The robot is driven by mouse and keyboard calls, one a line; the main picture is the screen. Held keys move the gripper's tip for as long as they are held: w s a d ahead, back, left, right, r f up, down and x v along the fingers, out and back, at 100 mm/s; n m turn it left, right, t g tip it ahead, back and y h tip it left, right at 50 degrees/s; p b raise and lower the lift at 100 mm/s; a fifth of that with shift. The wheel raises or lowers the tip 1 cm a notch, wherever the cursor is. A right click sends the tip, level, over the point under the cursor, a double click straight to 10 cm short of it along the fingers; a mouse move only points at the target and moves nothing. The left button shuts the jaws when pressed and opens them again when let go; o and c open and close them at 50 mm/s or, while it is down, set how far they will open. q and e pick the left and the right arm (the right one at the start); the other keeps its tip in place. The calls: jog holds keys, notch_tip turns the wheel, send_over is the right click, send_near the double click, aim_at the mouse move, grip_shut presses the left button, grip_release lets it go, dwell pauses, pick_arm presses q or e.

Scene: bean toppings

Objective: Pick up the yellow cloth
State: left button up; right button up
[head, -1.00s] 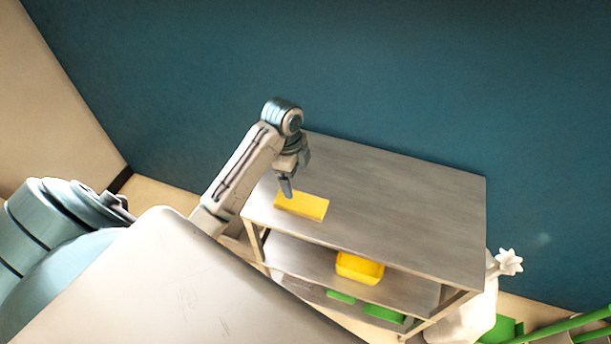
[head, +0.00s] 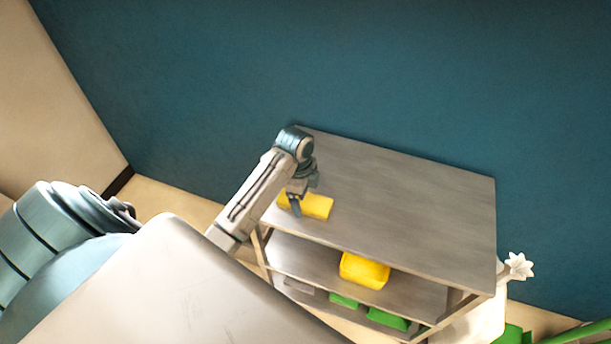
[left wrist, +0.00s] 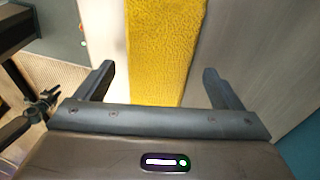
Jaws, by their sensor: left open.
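The yellow cloth (head: 319,206) lies as a flat rectangle on the grey top of the shelf unit (head: 400,190), near its left end. In the left wrist view the cloth (left wrist: 165,45) shows a rough, fluffy weave and runs between my two fingers. My left gripper (head: 297,208) is over the left part of the cloth and hides some of it. In the left wrist view my left gripper (left wrist: 158,85) is open, with one finger on each side of the cloth. I cannot tell whether the fingers touch it. My right gripper is not in view.
A yellow container (head: 364,271) stands on the middle shelf. Green items (head: 387,319) are on the lower shelf. A white object with a star-shaped top (head: 518,266) is at the right. A blue wall is behind. The rest of the shelf top is clear.

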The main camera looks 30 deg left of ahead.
aim_at(307, 199)
pick_arm(q)
jog(key=shift+f, duration=0.2)
jog(key=c, duration=1.1)
jog(key=shift+r, duration=0.1)
jog(key=shift+r+b, duration=0.4)
jog(key=shift+r, duration=0.1)
notch_tip(307, 199, up, 2)
jog(key=shift+r+b, duration=0.15)
jog(key=shift+b, duration=0.4)
jog(key=s+d, duration=0.1)
jog(key=s, duration=0.4)
jog(key=s+d+r, duration=0.1)
jog(key=s, duration=0.4)
jog(key=s+d, duration=0.1)
jog(key=s, duration=0.4)
jog(key=shift+s+d+r+p, duration=0.2)
jog(key=shift+s+r+p, duration=0.1)
jog(key=shift+s+p, duration=0.1)
